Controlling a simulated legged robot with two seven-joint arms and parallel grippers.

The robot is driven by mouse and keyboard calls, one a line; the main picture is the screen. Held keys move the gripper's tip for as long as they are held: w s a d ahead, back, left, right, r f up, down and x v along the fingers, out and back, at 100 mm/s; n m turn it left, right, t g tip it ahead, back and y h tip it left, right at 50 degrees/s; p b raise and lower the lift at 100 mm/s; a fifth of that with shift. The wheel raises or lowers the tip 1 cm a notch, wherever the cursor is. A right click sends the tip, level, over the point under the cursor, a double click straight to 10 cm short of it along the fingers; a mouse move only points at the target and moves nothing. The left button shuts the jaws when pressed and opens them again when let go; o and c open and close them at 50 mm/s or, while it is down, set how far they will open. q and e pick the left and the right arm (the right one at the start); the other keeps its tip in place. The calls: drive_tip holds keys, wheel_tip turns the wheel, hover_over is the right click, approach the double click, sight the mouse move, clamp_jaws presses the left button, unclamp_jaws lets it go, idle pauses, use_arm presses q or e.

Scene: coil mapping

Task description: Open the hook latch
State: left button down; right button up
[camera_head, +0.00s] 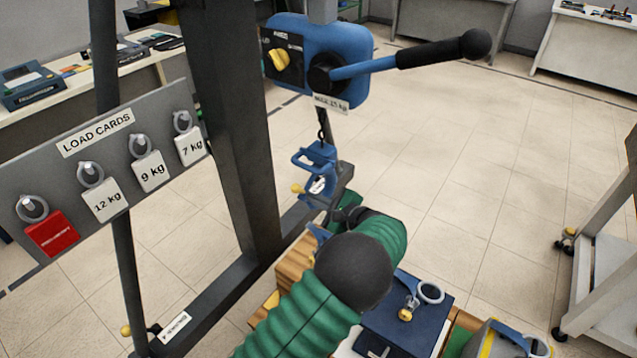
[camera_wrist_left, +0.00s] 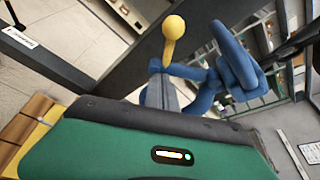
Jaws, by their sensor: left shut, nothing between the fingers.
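A blue hook (camera_head: 316,168) hangs on a short chain below the blue hoist (camera_head: 335,60). Its latch lever ends in a yellow ball knob (camera_head: 297,188) at the hook's left side. The wrist view shows the knob (camera_wrist_left: 174,27) at upper centre and the blue hook (camera_wrist_left: 235,62) right of it. My left gripper (camera_head: 338,208) is just below the hook, partly hidden by my own forearm. In the wrist view its grey fingers (camera_wrist_left: 160,75) are shut and empty, close below the knob; whether they touch it I cannot tell. My right gripper is out of view.
The hoist's black-ended lever (camera_head: 440,50) reaches right. A dark frame post (camera_head: 232,130) stands left, beside a board (camera_head: 60,190) with several weight cards. A dark blue box (camera_head: 425,330) with a ring shackle (camera_head: 430,292) lies below. A grey cart (camera_head: 600,290) stands right; floor between is clear.

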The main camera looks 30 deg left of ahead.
sight(310, 183)
use_arm(q)
drive_tip(key=r+m+g+p, duration=0.1)
drive_tip(key=r+p, duration=0.1)
drive_tip(key=p, duration=0.2)
drive_tip(key=s+r+m+p, duration=0.1)
drive_tip(key=r+m+p, duration=0.1)
drive_tip(key=p, duration=0.2)
drive_tip(key=s+r+m+g+p, duration=0.1)
drive_tip(key=r+p, duration=0.1)
drive_tip(key=p, duration=0.2)
drive_tip(key=shift+a+r+m+g, duration=0.1)
drive_tip(key=shift+a+m+g, duration=0.1)
drive_tip(key=shift+m+g, duration=0.1)
drive_tip(key=shift+r+p, duration=0.3)
drive_tip(key=shift+p, duration=0.3)
drive_tip(key=shift+w+r, duration=0.1)
drive_tip(key=shift+r, duration=0.05)
